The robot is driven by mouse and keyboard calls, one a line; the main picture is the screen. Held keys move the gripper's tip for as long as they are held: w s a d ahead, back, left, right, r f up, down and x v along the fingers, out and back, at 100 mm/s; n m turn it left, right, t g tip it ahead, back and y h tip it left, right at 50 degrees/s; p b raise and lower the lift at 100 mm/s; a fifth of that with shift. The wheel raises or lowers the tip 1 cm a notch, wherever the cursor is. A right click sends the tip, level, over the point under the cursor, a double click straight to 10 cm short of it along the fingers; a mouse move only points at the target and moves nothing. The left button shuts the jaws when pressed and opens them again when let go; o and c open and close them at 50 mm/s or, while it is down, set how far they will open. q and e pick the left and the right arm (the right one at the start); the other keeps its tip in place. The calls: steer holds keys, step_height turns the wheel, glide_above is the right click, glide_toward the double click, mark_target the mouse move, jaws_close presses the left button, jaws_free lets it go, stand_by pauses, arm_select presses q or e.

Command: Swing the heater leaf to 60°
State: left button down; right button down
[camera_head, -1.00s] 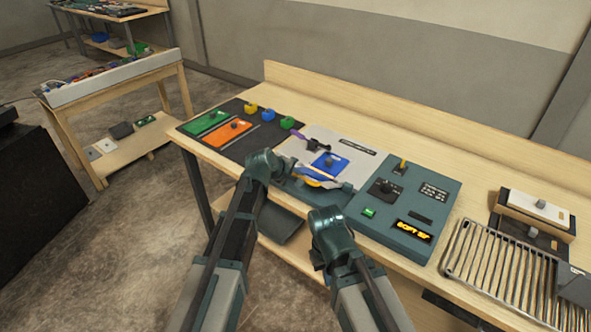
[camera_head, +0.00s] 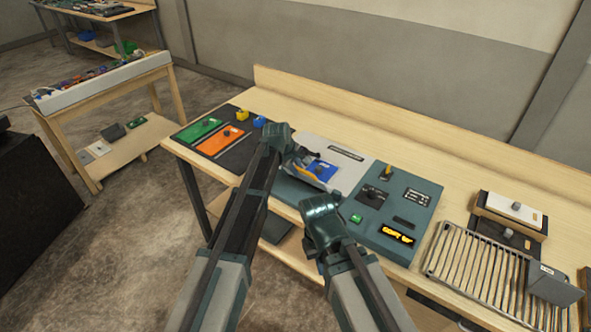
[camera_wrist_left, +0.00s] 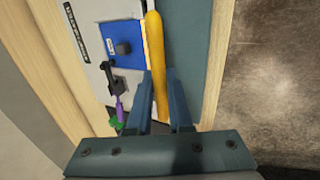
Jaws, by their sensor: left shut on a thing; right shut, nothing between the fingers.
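My left gripper (camera_wrist_left: 160,98) is shut on a long yellow bar (camera_wrist_left: 156,50), which runs up between its fingers in the left wrist view. The blue plate also shows in the left wrist view (camera_wrist_left: 108,42), with a dark knob. I cannot read which part is labelled heater. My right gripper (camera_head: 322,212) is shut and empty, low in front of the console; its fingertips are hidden.
A black lever with a purple handle (camera_wrist_left: 121,112) stands close to my left fingers. Green (camera_head: 200,128) and orange (camera_head: 218,139) plates lie left. A teal box (camera_head: 405,222) with a lit display sits right, then a metal rack (camera_head: 470,260).

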stand_by(0.3)
arm_select(q)
steer(key=c, duration=0.8)
jaws_free()
steer(key=shift+c, duration=0.2)
steer(key=shift+r, duration=0.15)
steer(key=p+v, duration=1.2)
steer(key=v, duration=0.1)
steer(key=shift+r, duration=0.3)
